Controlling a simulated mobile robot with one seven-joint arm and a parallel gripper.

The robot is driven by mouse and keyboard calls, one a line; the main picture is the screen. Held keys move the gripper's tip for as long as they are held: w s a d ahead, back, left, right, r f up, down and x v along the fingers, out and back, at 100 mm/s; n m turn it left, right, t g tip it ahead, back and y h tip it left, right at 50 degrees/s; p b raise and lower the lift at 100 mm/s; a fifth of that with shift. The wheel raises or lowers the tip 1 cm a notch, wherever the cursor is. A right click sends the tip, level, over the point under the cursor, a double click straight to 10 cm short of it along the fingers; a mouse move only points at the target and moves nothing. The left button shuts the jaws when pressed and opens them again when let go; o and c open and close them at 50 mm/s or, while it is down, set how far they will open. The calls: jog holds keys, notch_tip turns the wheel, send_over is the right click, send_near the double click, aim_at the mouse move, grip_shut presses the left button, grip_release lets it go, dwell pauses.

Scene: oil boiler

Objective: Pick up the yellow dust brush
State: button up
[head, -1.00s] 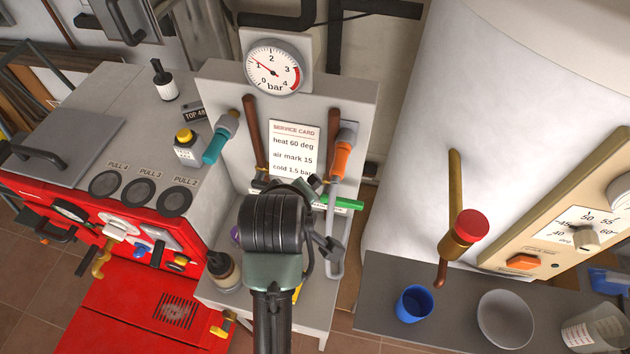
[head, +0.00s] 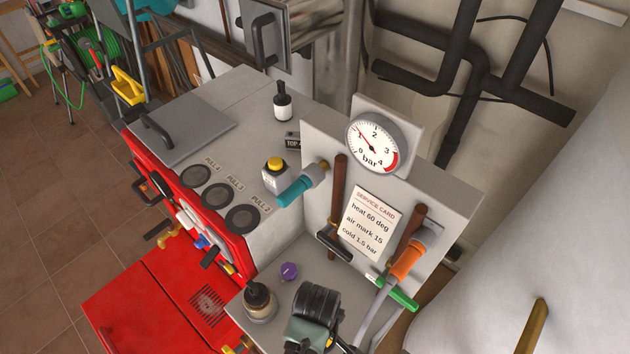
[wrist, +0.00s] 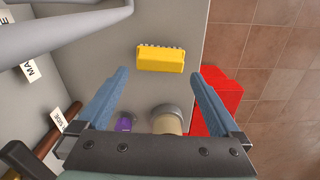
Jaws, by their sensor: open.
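In the wrist view, a yellow block with a bristly far edge, which looks like the yellow dust brush (wrist: 160,59), lies on the grey shelf (wrist: 100,60). My gripper (wrist: 168,78) is open and empty, its two blue fingers spread apart. The brush appears just beyond the fingertips, between their lines; I cannot tell the height gap. In the head view my gripper's wrist (head: 312,318) is at the bottom edge and its fingers are hidden. Only a sliver of yellow shows beside it there, so the brush is mostly hidden.
A purple-capped item (head: 289,271) and a jar with a dark top (head: 259,301) stand on the shelf near my gripper. The panel with the gauge (head: 374,144) and pipes rises behind. A grey hose with an orange grip (head: 407,262) hangs at the right. The red boiler (head: 140,300) is left.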

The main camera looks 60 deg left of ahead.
jog(key=shift+a+f, duration=0.2)
jog(key=shift+f, duration=2.4)
jog(key=shift+c, duration=0.2)
jog(key=c, duration=1)
notch_tip(320, 180, up, 10)
jog(key=shift+p, duration=0.3)
